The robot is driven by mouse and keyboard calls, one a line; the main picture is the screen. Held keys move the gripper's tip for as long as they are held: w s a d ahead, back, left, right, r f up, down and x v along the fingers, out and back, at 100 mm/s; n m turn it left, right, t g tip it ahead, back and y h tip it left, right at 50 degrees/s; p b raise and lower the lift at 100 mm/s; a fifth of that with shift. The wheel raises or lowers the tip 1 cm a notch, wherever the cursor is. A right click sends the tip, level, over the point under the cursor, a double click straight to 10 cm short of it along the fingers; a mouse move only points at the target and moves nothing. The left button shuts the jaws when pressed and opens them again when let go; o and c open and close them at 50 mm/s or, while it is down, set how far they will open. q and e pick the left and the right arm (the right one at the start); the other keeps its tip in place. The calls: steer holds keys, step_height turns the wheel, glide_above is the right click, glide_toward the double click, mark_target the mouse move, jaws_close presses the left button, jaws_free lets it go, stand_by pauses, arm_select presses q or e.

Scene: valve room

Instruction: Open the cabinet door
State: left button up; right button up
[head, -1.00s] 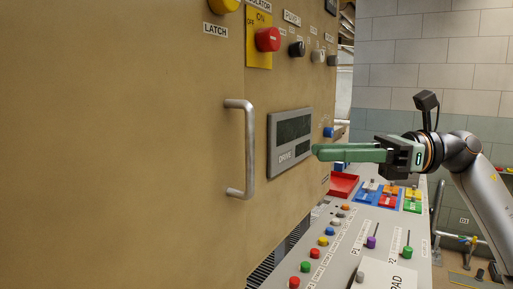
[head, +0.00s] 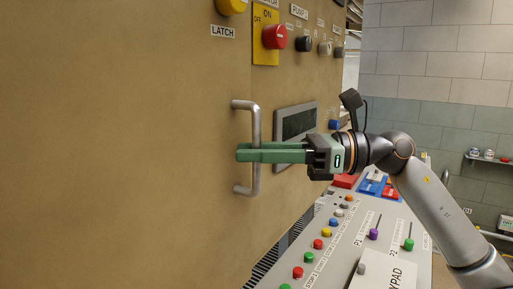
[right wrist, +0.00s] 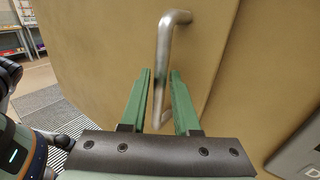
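The cabinet door (head: 120,150) is a tan panel filling the left of the head view, and it looks shut. Its handle (head: 257,122) is a vertical silver bar near the door's right edge. My right gripper (head: 240,152) is at the handle's middle in the head view. In the right wrist view, the handle (right wrist: 163,50) runs down between the two green fingers of my right gripper (right wrist: 160,75). The fingers are apart, with gaps visible beside the bar.
A red knob (head: 274,37) and a display panel (head: 296,122) are to the right. A sloped console (head: 345,235) with coloured buttons and levers juts out below.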

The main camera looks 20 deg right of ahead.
jaws_close()
stand_by(1.4)
